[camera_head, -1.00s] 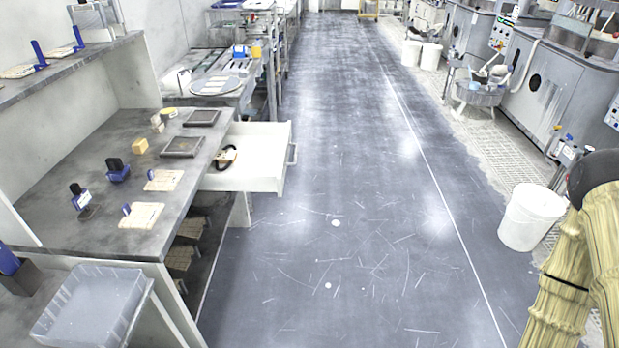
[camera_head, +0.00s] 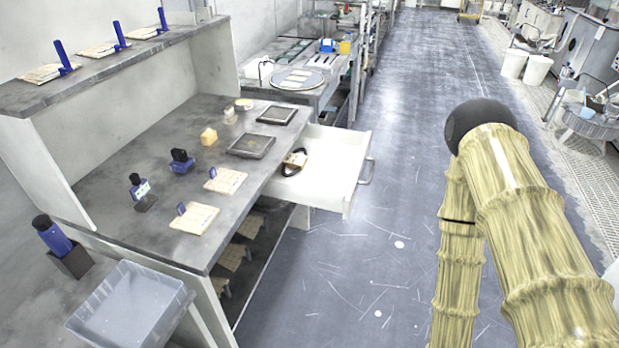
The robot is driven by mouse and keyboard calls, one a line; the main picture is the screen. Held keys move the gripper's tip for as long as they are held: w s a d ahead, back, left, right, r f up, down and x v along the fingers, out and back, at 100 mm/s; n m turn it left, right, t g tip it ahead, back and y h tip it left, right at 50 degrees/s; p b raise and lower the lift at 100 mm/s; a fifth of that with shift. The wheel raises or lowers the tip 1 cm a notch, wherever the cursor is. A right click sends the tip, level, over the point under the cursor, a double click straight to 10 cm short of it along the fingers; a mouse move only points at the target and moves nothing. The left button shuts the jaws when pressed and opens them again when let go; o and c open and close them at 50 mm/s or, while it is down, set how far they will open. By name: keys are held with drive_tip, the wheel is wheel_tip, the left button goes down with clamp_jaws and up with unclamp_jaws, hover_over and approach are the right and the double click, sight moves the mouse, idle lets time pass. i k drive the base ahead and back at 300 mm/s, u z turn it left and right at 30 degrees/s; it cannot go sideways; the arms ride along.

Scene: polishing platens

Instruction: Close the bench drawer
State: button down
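The bench drawer (camera_head: 333,188) is white and stands pulled out from the right side of the grey bench (camera_head: 248,223). Its metal handle (camera_head: 367,171) is on the outer front panel, facing the aisle. A small tan item with a dark loop (camera_head: 295,160) lies inside the drawer. My arm, in a ribbed yellowish cover, fills the lower right, right of the drawer and apart from it in the picture. My gripper is not in view.
A translucent bin (camera_head: 130,308) stands at the bench's near end. Pads, blue-topped items and dark square plates rest on the bench top. White buckets (camera_head: 536,70) and machines line the far right.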

sight(329, 180)
drive_tip(key=u, duration=0.3)
drive_tip(key=i, duration=0.95)
drive_tip(key=z, duration=0.2)
